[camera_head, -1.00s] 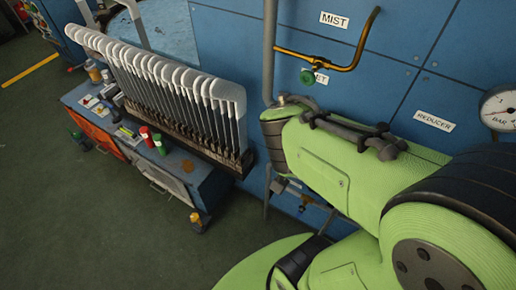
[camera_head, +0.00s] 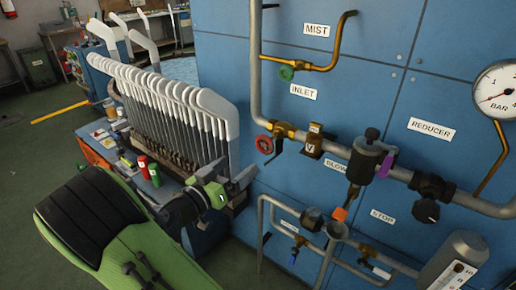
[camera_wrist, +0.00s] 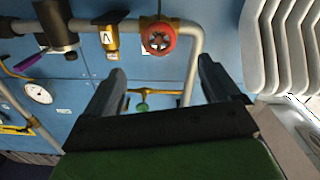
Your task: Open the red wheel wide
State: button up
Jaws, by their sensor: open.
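The red wheel (camera_head: 264,144) is a small round handwheel on the brass inlet valve of the grey pipe, on the blue panel below the INLET label. In the wrist view the red wheel (camera_wrist: 159,38) shows its face, ahead of my fingers and slightly right of the middle between them. My gripper (camera_head: 232,178) is open and empty, below and left of the wheel in the head view. Its two dark fingers (camera_wrist: 160,85) are spread apart in the wrist view, and the wheel is not between them. Nothing hides the wheel.
A green wheel (camera_head: 286,73) sits on the brass MIST pipe above. A purple lever (camera_head: 385,166) and an orange handle (camera_head: 339,214) are to the right. A rack of white sock boards (camera_head: 165,105) stands close on the left. A pressure gauge (camera_head: 499,91) is at far right.

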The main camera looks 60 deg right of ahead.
aim_at(263, 146)
jog(key=d, duration=0.4)
jog(key=s+d, duration=0.1)
jog(key=d, duration=0.4)
jog(key=s+d, duration=0.1)
jog(key=d, duration=0.4)
jog(key=shift+s+p, duration=0.2)
jog(key=shift+p, duration=0.15)
jog(key=shift+c, duration=0.3)
jog(key=c, duration=1)
